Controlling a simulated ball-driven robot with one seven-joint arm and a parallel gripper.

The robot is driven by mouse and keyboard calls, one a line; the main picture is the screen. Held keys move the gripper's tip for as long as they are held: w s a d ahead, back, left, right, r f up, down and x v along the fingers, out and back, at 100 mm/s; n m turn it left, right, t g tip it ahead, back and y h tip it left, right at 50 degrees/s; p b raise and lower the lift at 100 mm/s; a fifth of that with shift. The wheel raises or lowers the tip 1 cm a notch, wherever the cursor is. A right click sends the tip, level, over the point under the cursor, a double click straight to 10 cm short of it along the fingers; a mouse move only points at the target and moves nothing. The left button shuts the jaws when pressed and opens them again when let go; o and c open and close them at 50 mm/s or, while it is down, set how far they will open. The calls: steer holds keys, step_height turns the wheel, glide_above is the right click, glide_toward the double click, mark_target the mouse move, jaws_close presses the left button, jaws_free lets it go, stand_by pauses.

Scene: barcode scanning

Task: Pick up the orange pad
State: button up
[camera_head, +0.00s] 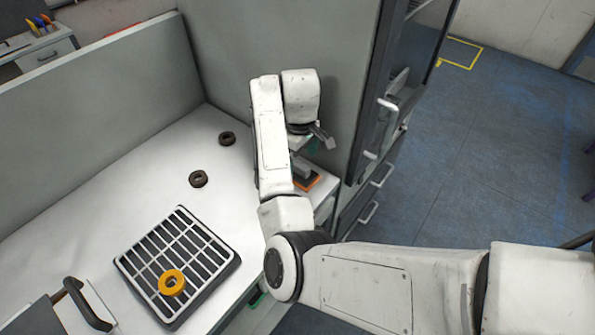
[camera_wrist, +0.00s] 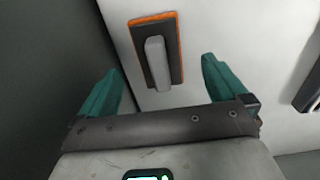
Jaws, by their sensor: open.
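The orange pad (camera_wrist: 176,20) has an orange edge, a dark body and a pale grey handle (camera_wrist: 157,62) on top. In the wrist view it lies flat on the white surface at top centre. In the head view the pad (camera_head: 308,183) lies near the worktop's right edge, partly hidden by my arm. My gripper (camera_wrist: 160,75) is open, with teal fingers on either side of the near end of the handle in the picture. Nothing is held. In the head view my gripper is mostly hidden by my wrist, close to the pad.
The white worktop (camera_head: 130,205) holds a black-and-white grid tray (camera_head: 212,265) with an orange ring (camera_head: 172,282) on it. Two dark rings (camera_head: 227,138) (camera_head: 198,179) lie behind it. Grey partitions (camera_head: 110,110) border the worktop. A cabinet with handles stands at the right.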

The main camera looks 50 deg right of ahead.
steer(key=shift+w+d+f+p, duration=0.1)
steer(key=shift+f+p, duration=0.1)
steer(key=shift+f, duration=0.7)
steer(key=shift+w+a+f+p, duration=0.1)
steer(key=shift+f+p, duration=0.1)
steer(key=shift+f, duration=0.65)
steer(key=shift+w+d+f+p, duration=0.1)
steer(key=shift+f+p, duration=0.1)
steer(key=shift+f, duration=0.7)
steer(key=shift+c, duration=0.4)
steer(key=c, duration=1.1)
steer(key=shift+r, duration=0.15)
steer(key=shift+r+b, duration=0.3)
steer(key=shift+r, duration=0.2)
steer(key=s+a+r+p, duration=0.1)
steer(key=s+a+r, duration=0.1)
steer(key=a+r, duration=0.1)
steer(key=s+a+r+p, duration=0.1)
steer(key=s+a+r, duration=0.2)
steer(key=a+r, duration=0.1)
steer(key=s+a+r+p, duration=0.1)
steer(key=s+a+r, duration=0.2)
steer(key=a+r, duration=0.1)
steer(key=shift+a+r, duration=0.25)
steer(key=shift+r, duration=0.15)
